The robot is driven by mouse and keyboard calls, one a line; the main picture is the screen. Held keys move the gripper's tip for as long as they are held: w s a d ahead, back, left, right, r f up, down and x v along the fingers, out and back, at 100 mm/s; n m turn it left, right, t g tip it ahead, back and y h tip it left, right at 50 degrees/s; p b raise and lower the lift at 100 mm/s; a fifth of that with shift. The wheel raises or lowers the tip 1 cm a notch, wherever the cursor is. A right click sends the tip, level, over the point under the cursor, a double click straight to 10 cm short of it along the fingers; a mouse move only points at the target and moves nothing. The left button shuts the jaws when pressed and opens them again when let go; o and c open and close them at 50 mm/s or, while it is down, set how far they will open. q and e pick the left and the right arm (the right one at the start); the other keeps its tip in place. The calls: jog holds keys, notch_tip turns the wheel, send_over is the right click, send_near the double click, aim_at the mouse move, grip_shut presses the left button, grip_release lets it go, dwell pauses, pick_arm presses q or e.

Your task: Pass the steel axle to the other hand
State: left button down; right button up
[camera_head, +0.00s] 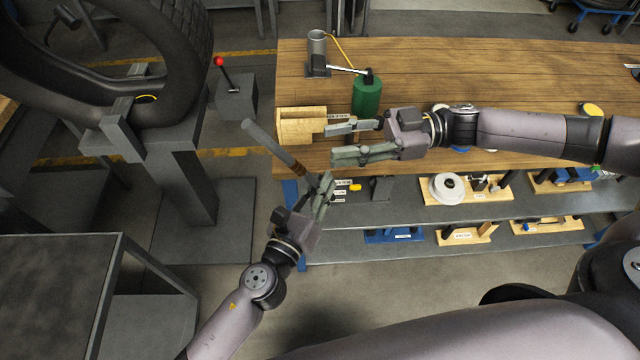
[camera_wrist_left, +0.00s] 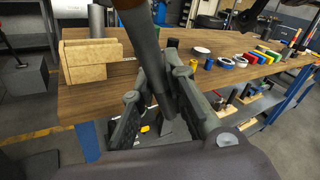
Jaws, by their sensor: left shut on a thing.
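The steel axle (camera_head: 268,143) is a grey rod with a brown band near its lower end. My left gripper (camera_head: 322,186) is shut on it near that lower end, and the rod slants up and left, away from the hand. In the left wrist view the axle (camera_wrist_left: 146,48) passes between the fingers and runs out at the top; the fingers hide part of it. My right gripper (camera_head: 352,140) is open and empty, above the workbench's front edge, a little up and right of the left gripper. It looks apart from the axle.
The wooden workbench (camera_head: 430,75) carries a wooden block (camera_head: 295,127), a green cylinder (camera_head: 367,95) and a metal cup (camera_head: 317,42). A lower shelf (camera_head: 400,205) holds several fixtures. A stand with a tyre (camera_head: 185,60) and a red-knobbed lever (camera_head: 219,62) are at the left.

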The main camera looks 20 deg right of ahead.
jog(key=w+d+f+m+t+h, duration=0.1)
jog(key=d+f+t+h, duration=0.25)
jog(key=f, duration=1.15)
jog(key=w+d+f+m+t+h, duration=0.15)
jog(key=d+f+h, duration=0.35)
jog(key=f, duration=1)
jog(key=d+f+m+t+h, duration=0.25)
jog(key=d+f+h, duration=0.2)
jog(key=f, duration=0.95)
jog(key=s+f+m+g+h, duration=0.4)
jog(key=s+f+m+h, duration=0.15)
jog(key=s+f, duration=1)
jog(key=s+a+f+m+g, duration=0.2)
jog(key=s, duration=0.9)
jog(key=s+a+f+m+g, duration=0.2)
jog(key=s+a, duration=0.1)
jog(key=s, duration=0.8)
jog(key=shift+s+a+f, duration=0.15)
jog(key=shift+a+f, duration=0.15)
jog(key=shift+a, duration=0.05)
jog(key=shift+m+y, duration=0.25)
